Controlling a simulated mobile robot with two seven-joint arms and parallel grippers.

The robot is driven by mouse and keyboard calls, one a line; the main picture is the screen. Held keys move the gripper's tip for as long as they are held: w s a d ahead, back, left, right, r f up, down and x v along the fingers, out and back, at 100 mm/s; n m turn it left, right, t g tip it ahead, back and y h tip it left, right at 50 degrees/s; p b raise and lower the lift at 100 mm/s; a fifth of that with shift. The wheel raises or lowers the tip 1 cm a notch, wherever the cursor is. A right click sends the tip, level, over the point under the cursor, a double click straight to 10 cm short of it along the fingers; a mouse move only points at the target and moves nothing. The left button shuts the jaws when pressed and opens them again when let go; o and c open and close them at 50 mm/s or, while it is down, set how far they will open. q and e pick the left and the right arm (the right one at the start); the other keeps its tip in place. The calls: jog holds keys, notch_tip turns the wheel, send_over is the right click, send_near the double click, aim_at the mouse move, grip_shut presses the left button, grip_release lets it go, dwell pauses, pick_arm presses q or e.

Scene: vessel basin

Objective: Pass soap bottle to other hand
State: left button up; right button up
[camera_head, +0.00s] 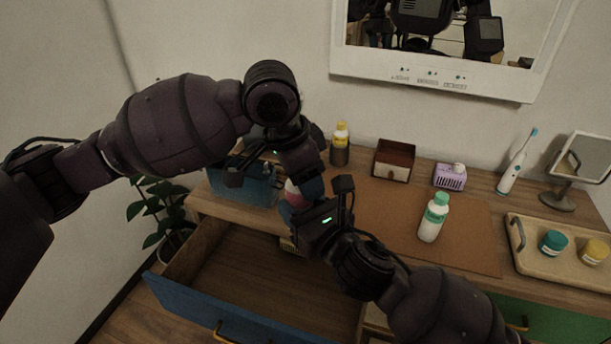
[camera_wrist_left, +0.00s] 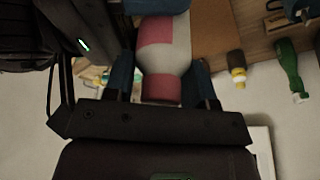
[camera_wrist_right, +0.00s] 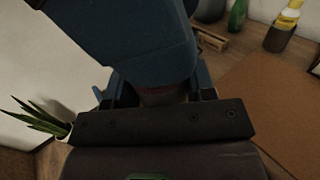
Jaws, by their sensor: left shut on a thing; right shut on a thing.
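A white and pink-red bottle, taken as the soap bottle (camera_head: 294,192), is held between my two grippers above the desk, mostly hidden in the head view. In the left wrist view the bottle (camera_wrist_left: 163,62) shows its pale body and pink-red narrow end between the blue fingers of my left gripper (camera_wrist_left: 165,82). My left gripper is shut on it from above. My right gripper (camera_head: 302,208) is shut on the same bottle from below and the right. In the right wrist view blue fingers (camera_wrist_right: 158,92) and a large blue part hide most of it.
A blue drawer (camera_head: 225,318) stands open and looks empty below the grippers. A white bottle with a green label (camera_head: 433,218) stands on the brown mat (camera_head: 475,240). A wooden tray (camera_head: 565,272) with jars is at right. A blue basket (camera_head: 243,186) is left of the grippers.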

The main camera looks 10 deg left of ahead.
jog(key=o, duration=1.1)
jog(key=shift+d, duration=0.1)
jog(key=v, duration=1.2)
jog(key=s+d+f+n+h, duration=0.3)
jog(key=d+f+n+h, duration=0.1)
jog(key=d+f+n, duration=0.4)
jog(key=s+d+f+n+g+h, duration=0.1)
jog(key=s+d+f+n+h, duration=0.3)
jog(key=d+f+n, duration=0.5)
jog(key=s+d+f+n+g+h, duration=0.1)
jog(key=s+d+f+n+h, duration=0.2)
jog(key=d+f+n, duration=0.5)
notch_tip(320, 180, down, 3)
jog(key=n, duration=0.4)
jog(key=shift+s+h, duration=0.2)
jog(key=shift+h, duration=0.2)
